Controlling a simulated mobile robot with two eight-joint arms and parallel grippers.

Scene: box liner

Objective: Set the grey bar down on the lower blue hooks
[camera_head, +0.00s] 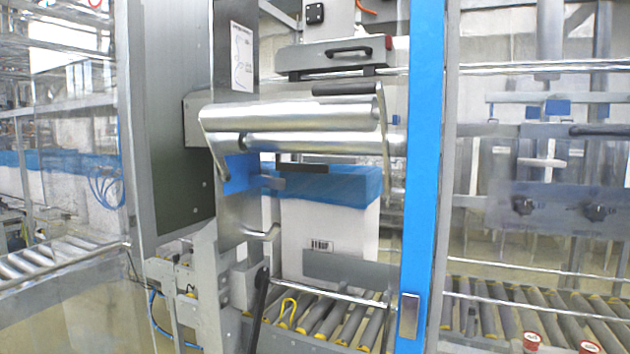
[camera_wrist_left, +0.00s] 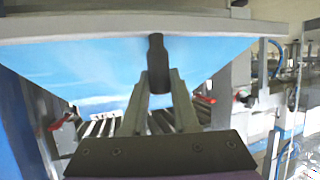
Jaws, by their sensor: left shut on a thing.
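In the left wrist view my left gripper (camera_wrist_left: 159,88) is shut on a dark grey, round bar (camera_wrist_left: 156,60), which stands up between its two fingers. The bar's upper end lies in front of a pale blue surface under a light panel. I cannot make out my left gripper in the head view. There, a blue bracket (camera_head: 240,174) sits below the left end of two shiny rollers (camera_head: 290,112). A dark bar (camera_head: 302,168) lies under the rollers, and another dark bar (camera_head: 348,89) lies above their right end. I cannot tell which one I hold. My right gripper is not in view.
A white box with a blue liner (camera_head: 340,186) stands behind the rollers, above a roller conveyor (camera_head: 322,318). A blue upright post (camera_head: 425,150) rises to its right. A grey cabinet (camera_head: 165,110) stands at left. A black rod (camera_head: 259,308) slants below.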

